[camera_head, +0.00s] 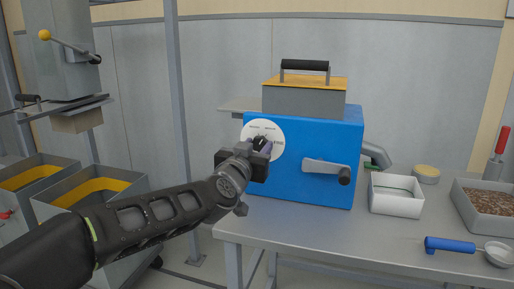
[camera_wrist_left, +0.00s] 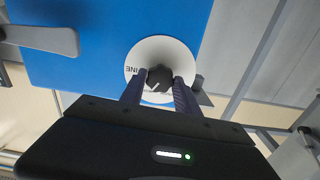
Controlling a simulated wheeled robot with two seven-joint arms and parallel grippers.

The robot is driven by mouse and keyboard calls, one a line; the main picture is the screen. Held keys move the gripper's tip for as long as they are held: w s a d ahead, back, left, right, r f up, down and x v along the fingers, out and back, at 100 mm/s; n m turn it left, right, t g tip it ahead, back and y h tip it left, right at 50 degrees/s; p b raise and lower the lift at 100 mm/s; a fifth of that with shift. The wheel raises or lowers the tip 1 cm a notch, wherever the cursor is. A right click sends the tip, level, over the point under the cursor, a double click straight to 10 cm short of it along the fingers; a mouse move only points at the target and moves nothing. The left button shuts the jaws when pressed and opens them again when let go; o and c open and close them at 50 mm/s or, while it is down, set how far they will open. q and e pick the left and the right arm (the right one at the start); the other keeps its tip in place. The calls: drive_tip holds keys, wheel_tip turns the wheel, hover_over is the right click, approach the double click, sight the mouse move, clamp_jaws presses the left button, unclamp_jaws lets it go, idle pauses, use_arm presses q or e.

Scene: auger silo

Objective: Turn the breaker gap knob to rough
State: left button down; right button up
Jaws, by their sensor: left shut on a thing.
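The breaker gap knob is a small dark knob (camera_wrist_left: 160,77) at the centre of a white round dial (camera_head: 277,133) on the front of the blue machine (camera_head: 330,183). The dial carries lettering, and "FINE" reads in part in the left wrist view (camera_wrist_left: 131,70). My left gripper (camera_head: 262,146) is at the dial, shut on the knob, its two fingers on either side. The gripper covers much of the dial in the head view, so the knob's pointing direction is hard to tell. My right gripper is not in view.
A crank handle (camera_head: 327,170) sticks out from the machine's front, right of the dial. On the table (camera_head: 330,235) stand a white box (camera_head: 396,204), a grey tray of brown grain (camera_head: 490,215) and a blue-handled scoop (camera_head: 450,245). A grey post (camera_head: 177,90) rises left of the machine.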

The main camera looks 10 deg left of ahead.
use_arm(q)
drive_tip(key=shift+n, duration=0.6)
drive_tip(key=n+b, duration=0.1)
drive_tip(key=n, duration=0.3)
drive_tip(key=shift+f, duration=0.1)
drive_tip(key=n+b, duration=0.1)
drive_tip(key=n, duration=0.6)
drive_tip(key=shift+b, duration=0.35)
drive_tip(key=c, duration=0.9)
unclamp_jaws()
drive_tip(key=shift+s, duration=0.1)
